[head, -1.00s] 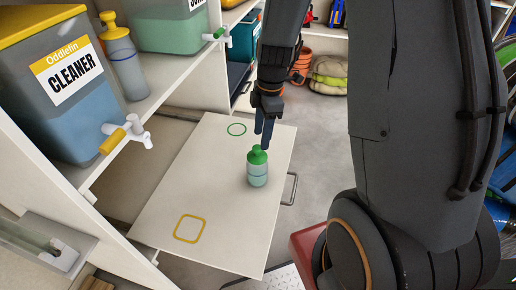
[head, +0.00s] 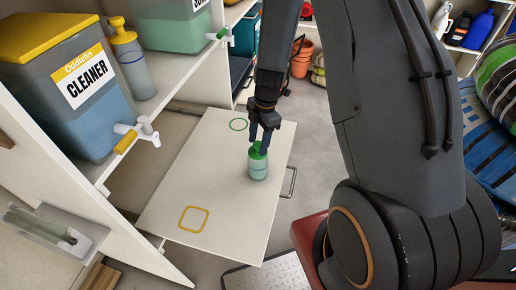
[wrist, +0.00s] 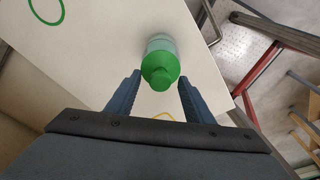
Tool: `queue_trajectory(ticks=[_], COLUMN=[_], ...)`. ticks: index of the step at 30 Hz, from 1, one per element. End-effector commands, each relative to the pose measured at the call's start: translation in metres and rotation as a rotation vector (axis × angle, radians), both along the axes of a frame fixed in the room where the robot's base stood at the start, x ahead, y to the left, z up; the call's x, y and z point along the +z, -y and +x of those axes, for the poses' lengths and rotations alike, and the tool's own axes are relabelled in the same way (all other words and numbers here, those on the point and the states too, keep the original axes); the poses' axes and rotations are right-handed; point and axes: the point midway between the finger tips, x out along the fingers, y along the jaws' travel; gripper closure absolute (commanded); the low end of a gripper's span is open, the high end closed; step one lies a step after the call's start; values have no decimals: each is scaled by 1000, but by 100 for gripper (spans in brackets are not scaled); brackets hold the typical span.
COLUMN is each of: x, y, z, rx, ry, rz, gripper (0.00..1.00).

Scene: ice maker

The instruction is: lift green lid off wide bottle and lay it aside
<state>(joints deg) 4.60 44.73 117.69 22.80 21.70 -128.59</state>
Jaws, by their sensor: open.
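The wide bottle (head: 258,169) stands upright on the white pull-out board. It is clear with pale blue-green contents. Its green lid (head: 257,151) is on top, partly hidden by my fingers in the head view. My gripper (head: 262,143) points down at the lid from above. In the wrist view the green lid (wrist: 160,72) lies just ahead of and between my two open fingers (wrist: 158,88), with a gap on each side. The bottle's body (wrist: 161,42) shows behind the lid.
The white board (head: 225,180) carries a green circle outline (head: 238,125) at the back and a yellow square outline (head: 193,219) at the front; both are empty. Shelves with a cleaner tank (head: 70,110) and a yellow-topped bottle (head: 133,60) stand at left.

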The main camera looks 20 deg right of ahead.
Motion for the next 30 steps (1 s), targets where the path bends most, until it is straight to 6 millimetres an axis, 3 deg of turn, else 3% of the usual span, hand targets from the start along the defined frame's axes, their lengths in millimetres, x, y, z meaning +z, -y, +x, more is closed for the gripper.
queue_trajectory(ticks=[6,14,22,30], x=[-15,-17,-17,-16], y=[-2,-2,-2,-2], z=[-1,0,0,0], rx=[-1,-1,-1,-1], ry=[0,1,0,1], rz=[0,-1,-1,-1], gripper=[52,52,96,96])
